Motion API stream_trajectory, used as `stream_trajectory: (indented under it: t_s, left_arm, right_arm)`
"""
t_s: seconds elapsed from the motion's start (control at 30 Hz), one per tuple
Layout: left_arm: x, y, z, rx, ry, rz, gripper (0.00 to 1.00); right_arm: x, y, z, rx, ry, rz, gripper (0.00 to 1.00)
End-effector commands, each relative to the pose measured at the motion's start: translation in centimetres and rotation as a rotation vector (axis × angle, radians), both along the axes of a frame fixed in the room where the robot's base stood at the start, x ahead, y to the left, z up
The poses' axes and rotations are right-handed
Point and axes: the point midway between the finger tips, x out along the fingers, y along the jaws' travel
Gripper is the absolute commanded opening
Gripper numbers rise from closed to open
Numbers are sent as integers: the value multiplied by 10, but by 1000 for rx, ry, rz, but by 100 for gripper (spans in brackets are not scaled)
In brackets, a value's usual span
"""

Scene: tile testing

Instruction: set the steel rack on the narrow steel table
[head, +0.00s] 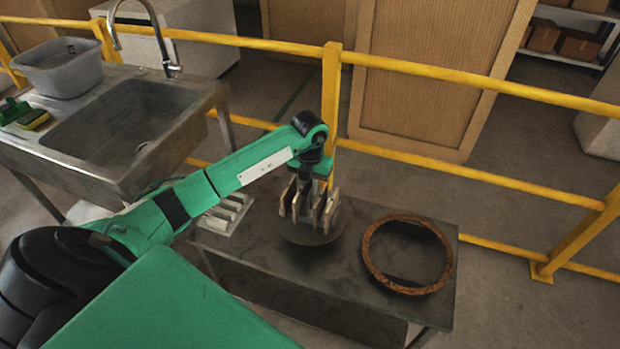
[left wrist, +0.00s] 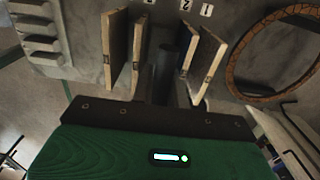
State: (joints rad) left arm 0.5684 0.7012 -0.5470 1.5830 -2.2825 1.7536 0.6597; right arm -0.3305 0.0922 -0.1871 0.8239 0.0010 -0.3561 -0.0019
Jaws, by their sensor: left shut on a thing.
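My left gripper (head: 312,176) points down over the narrow steel table (head: 270,280) and is shut on the steel rack. The rack carries several upright tan tiles (head: 308,207), which hide most of it in the head view. In the left wrist view its dark central post (left wrist: 166,75) stands between the tiles (left wrist: 116,48). A dark round patch lies directly under the tiles; I cannot tell whether it is shadow or a base, or whether the rack touches the table. My right gripper is not in view.
A rusty ring (head: 372,270) lies on the table's right side, and a pale ridged block (head: 226,213) sits at its left end. Yellow railing (head: 420,166) runs behind the table. A steel sink (head: 125,135) with a grey tub (head: 62,70) stands left.

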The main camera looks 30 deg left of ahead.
Motion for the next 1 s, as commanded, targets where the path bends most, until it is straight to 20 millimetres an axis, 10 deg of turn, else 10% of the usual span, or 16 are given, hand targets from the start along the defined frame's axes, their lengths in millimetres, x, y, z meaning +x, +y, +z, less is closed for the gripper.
stream_trajectory:
  t_s: [0.6,0.73,1.0]
  left_arm:
    - [1,0,-35,-1,-2,0,0]
    - [-1,0,-37,1,2,0,37]
    - [-1,0,-37,1,2,0,37]
  right_arm:
    - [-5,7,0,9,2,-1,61]
    - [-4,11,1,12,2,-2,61]
    - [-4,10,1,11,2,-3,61]
